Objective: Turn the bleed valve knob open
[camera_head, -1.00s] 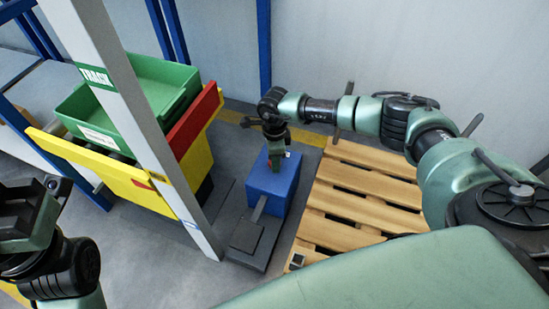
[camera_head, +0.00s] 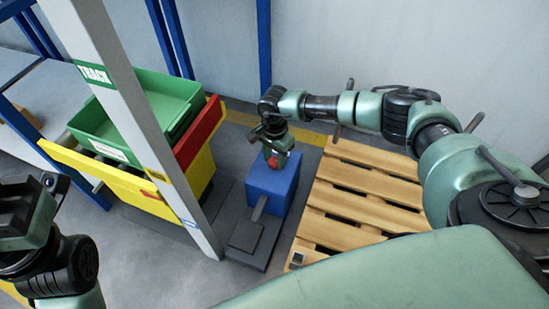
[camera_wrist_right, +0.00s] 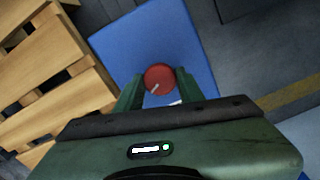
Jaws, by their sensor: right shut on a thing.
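The red bleed valve knob (camera_wrist_right: 159,78) sits on the top of a blue box (camera_wrist_right: 120,52) and carries a pale pointer line. In the head view the knob (camera_head: 273,161) shows just below my right gripper (camera_head: 276,157). In the right wrist view my right gripper (camera_wrist_right: 158,92) has one green finger on each side of the knob and is shut on it. The blue box (camera_head: 266,188) stands on a dark base plate. My left gripper (camera_head: 22,215) is at the left edge of the head view, away from the knob; its fingertips cannot be made out.
A wooden pallet (camera_head: 330,208) lies right of the blue box. A grey post (camera_head: 140,120) stands left of it. Behind the post are a yellow and red container (camera_head: 196,160) and a green bin (camera_head: 160,90). A grey wall closes the back.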

